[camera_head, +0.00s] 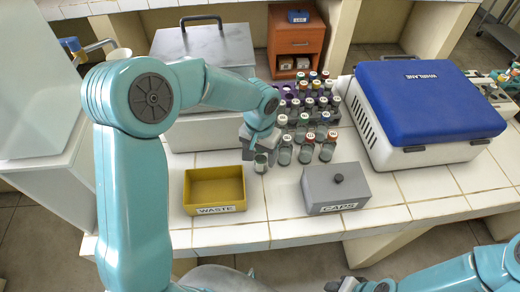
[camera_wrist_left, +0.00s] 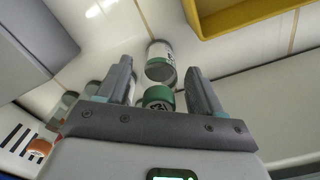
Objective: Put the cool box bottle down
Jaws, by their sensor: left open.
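The bottle (camera_head: 260,163) is small and clear and appears upright on the white tiled counter, right of the yellow waste tray. In the left wrist view the bottle (camera_wrist_left: 160,68) has a pale label and a green cap with dark marks. My left gripper (camera_head: 258,147) is just above it in the head view. In the wrist view the open jaws (camera_wrist_left: 162,88) stand either side of the green cap, with gaps visible. My right gripper (camera_head: 342,285) is at the bottom edge of the head view, far from the bottle; its jaws are unclear.
The yellow waste tray (camera_head: 214,208) is left of the bottle and the grey caps box (camera_head: 336,188) is to the right. Several capped bottles (camera_head: 306,150) stand close behind, by a vial rack (camera_head: 337,113). A blue-lidded cool box (camera_head: 428,105) is at right. Front tiles are clear.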

